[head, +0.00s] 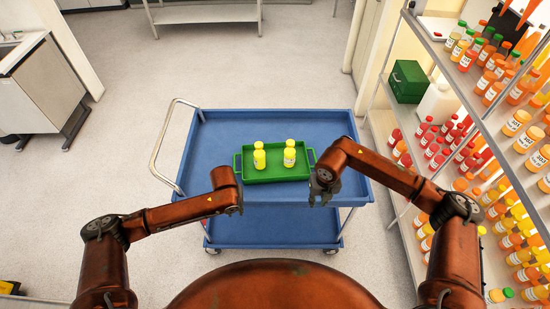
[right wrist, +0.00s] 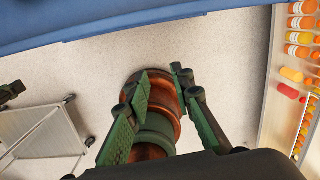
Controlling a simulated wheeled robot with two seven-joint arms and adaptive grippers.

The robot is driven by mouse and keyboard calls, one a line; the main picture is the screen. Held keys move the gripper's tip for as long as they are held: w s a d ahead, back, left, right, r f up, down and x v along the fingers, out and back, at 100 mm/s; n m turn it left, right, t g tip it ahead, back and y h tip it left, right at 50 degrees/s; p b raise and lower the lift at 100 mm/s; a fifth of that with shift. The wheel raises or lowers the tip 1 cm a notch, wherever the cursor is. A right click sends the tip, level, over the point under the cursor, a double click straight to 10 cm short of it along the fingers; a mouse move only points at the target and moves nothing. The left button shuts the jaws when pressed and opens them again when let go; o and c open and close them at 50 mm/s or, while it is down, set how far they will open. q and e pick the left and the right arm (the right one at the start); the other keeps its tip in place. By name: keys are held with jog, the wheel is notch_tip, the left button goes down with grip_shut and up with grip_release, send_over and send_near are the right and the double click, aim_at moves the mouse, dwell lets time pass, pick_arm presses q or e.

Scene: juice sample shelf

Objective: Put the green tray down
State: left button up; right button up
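The green tray (head: 275,178) rests flat on the top of the blue cart (head: 215,135), with small yellow bottles (head: 289,157) standing in it. Its two end handles (head: 237,164) stick out left and right. My left gripper (head: 238,208) is at the cart's near edge, left of the tray and apart from it. Its fingers are too hidden to read. My right gripper (head: 322,190) is just right of the tray's near right corner, apart from it. In the right wrist view, its fingers (right wrist: 166,76) stand apart with nothing between them.
A shelf (head: 470,105) full of orange, red and yellow bottles stands on the right, with a green box (head: 408,82) on it. A cabinet with a sink (head: 45,85) is at the left. A metal table (head: 205,14) stands at the back. The cart top around the tray is clear.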

jog(key=shift+r, duration=2.15)
jog(key=shift+f, duration=0.1)
